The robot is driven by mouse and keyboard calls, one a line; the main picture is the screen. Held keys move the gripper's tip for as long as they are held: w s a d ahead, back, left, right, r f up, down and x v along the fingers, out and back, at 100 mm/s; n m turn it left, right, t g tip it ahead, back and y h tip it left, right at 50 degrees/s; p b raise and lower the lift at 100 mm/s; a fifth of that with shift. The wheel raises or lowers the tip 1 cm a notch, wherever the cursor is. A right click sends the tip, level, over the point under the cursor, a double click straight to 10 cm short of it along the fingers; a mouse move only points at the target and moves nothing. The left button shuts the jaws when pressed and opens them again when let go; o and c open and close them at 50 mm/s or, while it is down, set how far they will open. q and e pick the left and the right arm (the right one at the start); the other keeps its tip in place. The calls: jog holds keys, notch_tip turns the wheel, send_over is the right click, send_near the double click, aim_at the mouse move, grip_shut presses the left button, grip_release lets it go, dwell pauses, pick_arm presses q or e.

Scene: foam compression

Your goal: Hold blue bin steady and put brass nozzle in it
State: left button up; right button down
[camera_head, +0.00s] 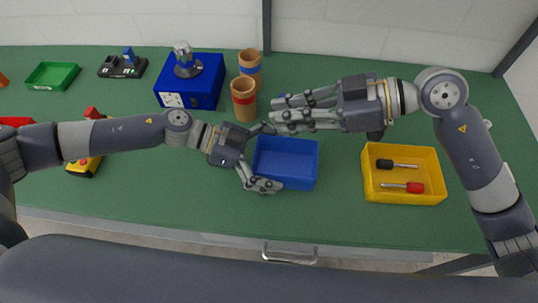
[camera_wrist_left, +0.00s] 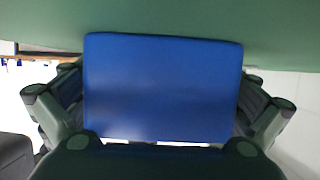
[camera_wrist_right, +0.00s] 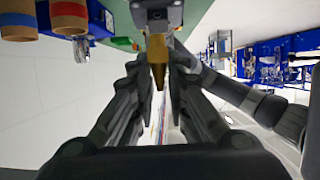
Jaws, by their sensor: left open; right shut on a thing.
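The blue bin (camera_head: 290,180) stands on the green table in the middle of the head view. My left gripper (camera_head: 263,158) is open at its left side, one finger near the far left corner and one near the front left corner. In the left wrist view the bin (camera_wrist_left: 163,88) shows as a blue face between the spread fingers; contact cannot be told. My right gripper (camera_head: 277,110) is above the bin's far edge. In the right wrist view the brass nozzle (camera_wrist_right: 157,58) is between its closed fingertips. The nozzle is not clearly visible in the head view.
A yellow bin (camera_head: 405,195) with two screwdrivers stands to the right. Two cardboard tubes (camera_head: 244,102) and a blue box (camera_head: 190,100) with a metal part stand behind. A green tray (camera_head: 52,74) is far left. The table in front of the blue bin is clear.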

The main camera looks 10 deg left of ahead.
pick_arm(q)
jog(key=c, duration=1)
pick_arm(e)
jog(key=shift+f, duration=0.1)
pick_arm(q)
jog(key=shift+s+f, duration=0.15)
pick_arm(e)
jog(key=shift+f, duration=5.7)
jog(key=c, duration=1.5)
grip_release()
